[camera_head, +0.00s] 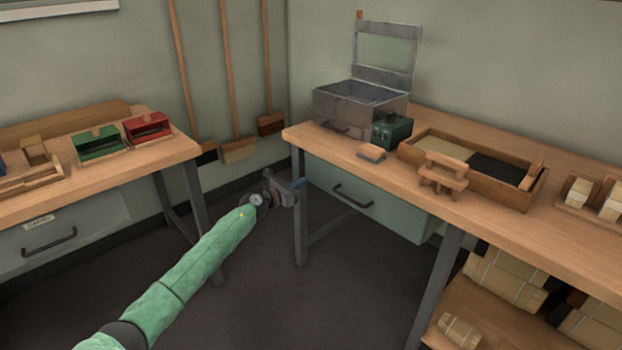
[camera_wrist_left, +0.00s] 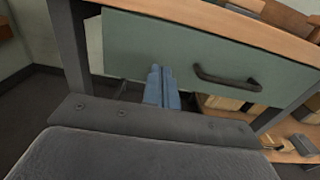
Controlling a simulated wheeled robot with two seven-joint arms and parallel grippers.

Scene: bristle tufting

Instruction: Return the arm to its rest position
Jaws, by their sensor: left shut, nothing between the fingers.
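My left arm, in a green sleeve, reaches in from the lower left of the head view. My left gripper (camera_head: 299,184) is at the front left corner of the right workbench (camera_head: 480,215), near its leg and below the top's edge. In the left wrist view the gripper's blue fingers (camera_wrist_left: 162,88) are together with nothing between them. They point at the bench's green drawer (camera_wrist_left: 215,60), which is closed and has a dark handle (camera_wrist_left: 228,79). I cannot tell whether the fingers touch anything. My right gripper is not in view.
On the right bench stand an open metal box (camera_head: 360,105), a dark green device (camera_head: 391,130) and a wooden tray (camera_head: 490,185). A left bench (camera_head: 110,175) holds green and red boxes. Brooms (camera_head: 238,150) lean on the wall. Dark floor (camera_head: 270,300) between the benches is clear.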

